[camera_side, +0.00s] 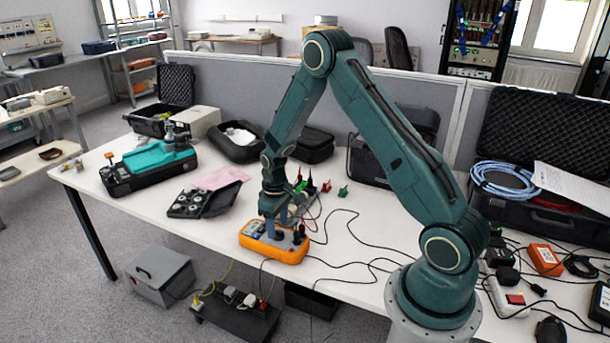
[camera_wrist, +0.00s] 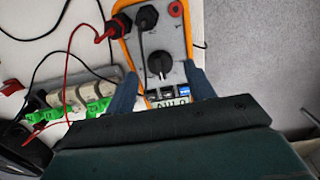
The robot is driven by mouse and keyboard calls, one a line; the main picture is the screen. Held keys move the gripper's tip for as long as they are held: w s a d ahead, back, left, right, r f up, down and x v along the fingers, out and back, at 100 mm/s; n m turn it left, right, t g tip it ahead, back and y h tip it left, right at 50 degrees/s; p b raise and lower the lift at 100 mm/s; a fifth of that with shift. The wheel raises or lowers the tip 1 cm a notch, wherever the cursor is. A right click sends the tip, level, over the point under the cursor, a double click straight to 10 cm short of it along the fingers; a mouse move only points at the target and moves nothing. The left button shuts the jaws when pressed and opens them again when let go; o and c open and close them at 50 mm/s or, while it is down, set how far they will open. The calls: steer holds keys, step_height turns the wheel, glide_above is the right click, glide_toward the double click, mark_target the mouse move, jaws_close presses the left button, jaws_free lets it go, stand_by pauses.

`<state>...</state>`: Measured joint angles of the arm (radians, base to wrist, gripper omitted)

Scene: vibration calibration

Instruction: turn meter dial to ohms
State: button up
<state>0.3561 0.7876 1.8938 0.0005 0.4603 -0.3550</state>
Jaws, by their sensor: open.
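The orange meter (camera_side: 272,243) lies on the white table near its front edge. In the wrist view the meter (camera_wrist: 190,50) shows a grey face with a black dial (camera_wrist: 159,63) near the middle, and a row of buttons and part of the display below it. The dial's setting is too small to read. A red plug and a black plug (camera_wrist: 147,17) sit at the meter's far end. My gripper (camera_side: 278,230) is open above the meter, pointing down. In the wrist view its two blue fingers (camera_wrist: 162,82) stand either side of the meter face, with the dial between and just beyond them.
Green clips and a power strip (camera_wrist: 75,100) lie left of the meter in the wrist view. Red and black leads cross the table. An open case of round weights (camera_side: 205,200) and a teal device (camera_side: 150,165) stand to the left.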

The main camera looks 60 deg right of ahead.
steer(key=shift+f, duration=0.95)
steer(key=c, duration=1)
steer(key=shift+m, duration=0.4)
steer(key=m, duration=0.3)
steer(key=shift+m, duration=2)
